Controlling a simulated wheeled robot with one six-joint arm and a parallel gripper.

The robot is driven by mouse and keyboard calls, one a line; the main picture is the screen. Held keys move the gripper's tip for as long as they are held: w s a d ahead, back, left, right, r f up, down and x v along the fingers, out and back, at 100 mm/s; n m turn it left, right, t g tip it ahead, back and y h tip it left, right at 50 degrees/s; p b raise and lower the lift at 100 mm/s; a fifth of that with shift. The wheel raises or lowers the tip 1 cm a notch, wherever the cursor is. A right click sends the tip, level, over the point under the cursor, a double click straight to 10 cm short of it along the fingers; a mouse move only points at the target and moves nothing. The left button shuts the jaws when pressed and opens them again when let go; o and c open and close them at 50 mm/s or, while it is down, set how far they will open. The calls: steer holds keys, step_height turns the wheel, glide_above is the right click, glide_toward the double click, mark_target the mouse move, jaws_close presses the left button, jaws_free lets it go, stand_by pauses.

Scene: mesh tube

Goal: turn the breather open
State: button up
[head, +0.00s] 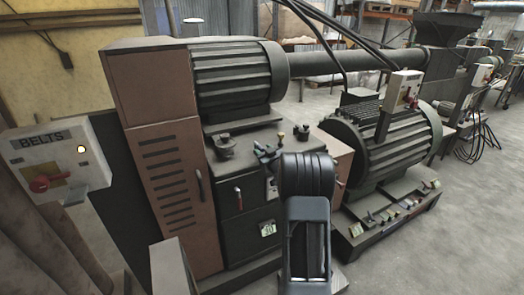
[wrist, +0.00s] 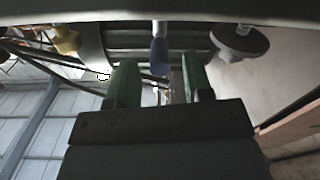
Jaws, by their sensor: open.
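No part in view is labelled as the breather, so I cannot tell for sure which one it is. In the wrist view a small fitting with a blue handle (wrist: 159,56) stands between the two green fingers of my gripper (wrist: 157,78). The fingers are apart, with a gap on each side of the handle; I see no contact. A yellow knob (wrist: 67,40) is at the upper left and a dark round cap (wrist: 240,41) at the upper right. In the head view my black arm hides part of the cabinet top, where small fittings (head: 281,136) show.
The dark cabinet (head: 242,195) carries a round cap (head: 223,144) and a red handle (head: 238,197). A ribbed motor (head: 385,140) stands to the right. A BELTS switch box (head: 55,160) with a red knob is at the left.

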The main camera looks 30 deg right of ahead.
steer(key=shift+w+d, duration=0.1)
steer(key=shift+w, duration=0.7)
steer(key=shift+c, duration=0.3)
jaws_close()
